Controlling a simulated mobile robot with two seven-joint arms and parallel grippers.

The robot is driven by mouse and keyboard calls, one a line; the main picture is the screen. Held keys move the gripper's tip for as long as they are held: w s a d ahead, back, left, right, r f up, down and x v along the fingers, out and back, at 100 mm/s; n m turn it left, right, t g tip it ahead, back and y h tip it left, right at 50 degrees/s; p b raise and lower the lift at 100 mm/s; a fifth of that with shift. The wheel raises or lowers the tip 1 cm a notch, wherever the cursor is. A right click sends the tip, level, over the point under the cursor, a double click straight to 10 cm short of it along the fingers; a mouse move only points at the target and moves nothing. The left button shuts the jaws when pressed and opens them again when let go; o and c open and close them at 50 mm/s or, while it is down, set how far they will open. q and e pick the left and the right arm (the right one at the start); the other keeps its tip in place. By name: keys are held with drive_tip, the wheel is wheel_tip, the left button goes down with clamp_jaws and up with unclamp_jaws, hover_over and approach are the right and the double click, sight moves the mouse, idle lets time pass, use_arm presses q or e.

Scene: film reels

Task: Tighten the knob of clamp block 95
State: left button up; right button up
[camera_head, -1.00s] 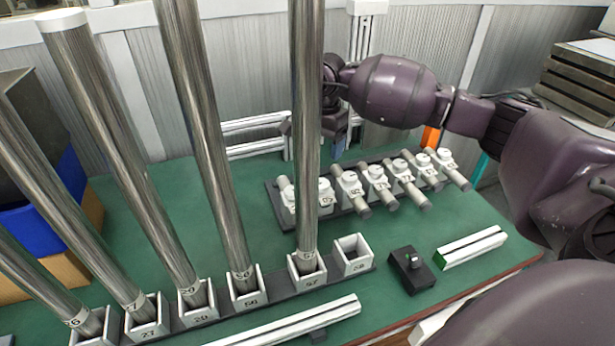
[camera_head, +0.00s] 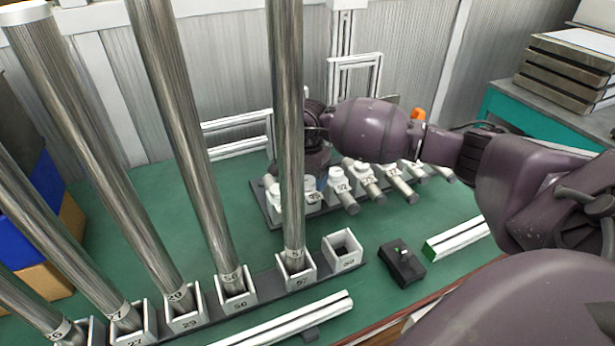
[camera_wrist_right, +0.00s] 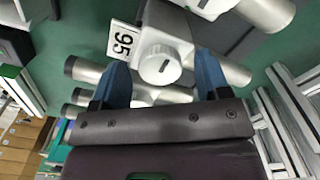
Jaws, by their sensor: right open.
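Clamp block 95 shows in the right wrist view as a white block with a label (camera_wrist_right: 123,40) reading 95 and a round, slotted white knob (camera_wrist_right: 160,66). My right gripper (camera_wrist_right: 161,72) is open, with one blue finger on each side of the knob and visible gaps between. In the head view my right gripper (camera_head: 321,178) is low over the left part of the clamp row, partly hidden by a tall metal tube. The label beneath it is too small to read surely. My left gripper is out of view.
Tall metal tubes (camera_head: 287,120) stand in numbered white sockets in front of the clamp row. One socket (camera_head: 343,250) is empty. A small black box with a switch (camera_head: 402,264) and a white rail (camera_head: 456,238) lie on the green table. Neighbouring clamps sit close by.

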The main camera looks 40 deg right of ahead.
drive_tip(key=shift+c, duration=0.3)
drive_tip(key=c, duration=0.9)
drive_tip(key=shift+o, duration=0.2)
